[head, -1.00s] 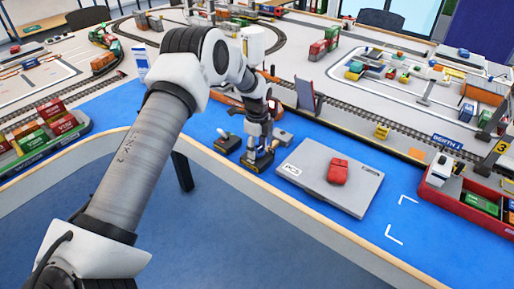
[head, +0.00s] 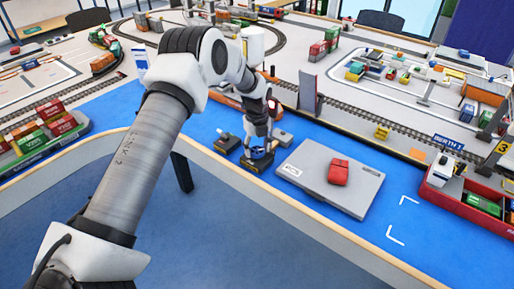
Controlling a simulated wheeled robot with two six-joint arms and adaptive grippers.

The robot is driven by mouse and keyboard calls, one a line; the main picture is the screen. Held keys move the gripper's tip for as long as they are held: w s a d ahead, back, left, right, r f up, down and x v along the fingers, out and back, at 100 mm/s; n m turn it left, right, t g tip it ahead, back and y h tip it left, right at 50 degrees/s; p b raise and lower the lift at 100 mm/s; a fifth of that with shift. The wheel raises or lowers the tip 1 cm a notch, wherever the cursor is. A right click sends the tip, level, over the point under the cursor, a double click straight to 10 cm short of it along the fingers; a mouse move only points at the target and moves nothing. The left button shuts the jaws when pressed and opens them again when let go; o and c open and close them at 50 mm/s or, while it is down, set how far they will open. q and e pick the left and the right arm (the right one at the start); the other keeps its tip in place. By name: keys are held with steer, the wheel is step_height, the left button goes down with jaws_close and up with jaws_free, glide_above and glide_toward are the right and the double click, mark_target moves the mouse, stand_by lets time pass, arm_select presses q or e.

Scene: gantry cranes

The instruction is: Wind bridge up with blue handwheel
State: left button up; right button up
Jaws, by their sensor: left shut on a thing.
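The blue handwheel (head: 258,153) sits on a dark base with a yellow edge (head: 259,165) near the table's front edge. My left gripper (head: 259,146) reaches down onto it and is shut on it; the fingers hide part of the wheel. The bridge (head: 307,93) is a grey leaf by the track behind, standing steeply raised. My right gripper is not in view.
A similar small dark base with a lever (head: 226,142) stands just left of the handwheel. A flat grey case (head: 310,188) with a red object (head: 338,172) on it lies to the right. A red container ship (head: 452,205) lies farther right. Blue table surface between is clear.

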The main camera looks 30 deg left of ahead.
mark_target(257, 150)
arm_select(q)
steer(key=shift+s+f, duration=0.15)
steer(key=o, duration=1.2)
steer(key=shift+c, duration=0.2)
steer(key=shift+r, duration=0.6)
step_height(257, 150, up, 11)
